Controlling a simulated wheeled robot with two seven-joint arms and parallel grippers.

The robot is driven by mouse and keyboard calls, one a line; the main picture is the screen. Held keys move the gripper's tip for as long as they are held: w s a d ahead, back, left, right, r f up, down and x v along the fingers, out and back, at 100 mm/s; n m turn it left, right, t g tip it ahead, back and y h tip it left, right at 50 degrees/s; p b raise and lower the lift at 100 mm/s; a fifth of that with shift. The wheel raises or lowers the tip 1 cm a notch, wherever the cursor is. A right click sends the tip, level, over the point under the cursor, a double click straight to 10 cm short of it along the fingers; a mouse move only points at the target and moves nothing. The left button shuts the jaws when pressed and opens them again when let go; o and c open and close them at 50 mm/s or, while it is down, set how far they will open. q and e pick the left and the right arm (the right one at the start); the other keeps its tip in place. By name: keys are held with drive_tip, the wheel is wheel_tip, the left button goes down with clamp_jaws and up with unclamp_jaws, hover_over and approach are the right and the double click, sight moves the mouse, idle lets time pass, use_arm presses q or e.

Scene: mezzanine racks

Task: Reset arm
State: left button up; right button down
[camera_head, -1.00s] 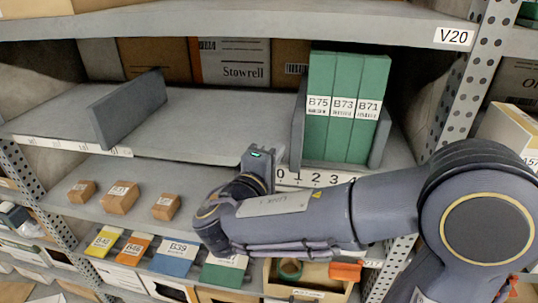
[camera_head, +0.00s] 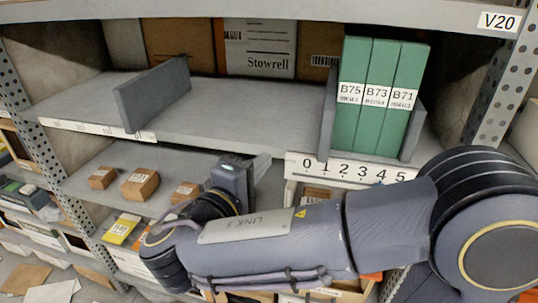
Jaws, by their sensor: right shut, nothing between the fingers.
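My right arm comes in from the right and lies across the front of the shelves. Its gripper (camera_head: 262,166) is small in view, in front of the lower shelf just left of the 0–5 number strip (camera_head: 350,169). Its fingers are together and hold nothing; the arm's wrist partly hides them. Three green binders, B75 (camera_head: 350,120), B73 (camera_head: 376,120) and B71 (camera_head: 402,120), stand upright on the upper shelf, apart from the gripper. My left gripper is out of view.
A grey divider (camera_head: 152,95) stands on the upper shelf (camera_head: 225,115), with clear board to its right. Small brown boxes (camera_head: 140,184) sit on the lower shelf, close to my wrist. A perforated post (camera_head: 500,95) rises at right. My arm hides much of the lower rack.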

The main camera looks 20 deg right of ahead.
drive_tip(key=s+d+f+m+g+y, duration=0.1)
drive_tip(key=s+d+f+g+y, duration=0.2)
drive_tip(key=s+d+f+g, duration=0.35)
drive_tip(key=s+d+f+m+g+y, duration=0.2)
drive_tip(key=s+d+f+g+y, duration=0.15)
drive_tip(key=d+f, duration=0.45)
drive_tip(key=s+a+f+m+t+y, duration=0.3)
drive_tip(key=s+a+m+y, duration=0.4)
drive_tip(key=y, duration=0.3)
drive_tip(key=shift+a+f+t+y, duration=0.35)
drive_tip(key=shift+a+f, duration=0.15)
drive_tip(key=shift+f, duration=0.3)
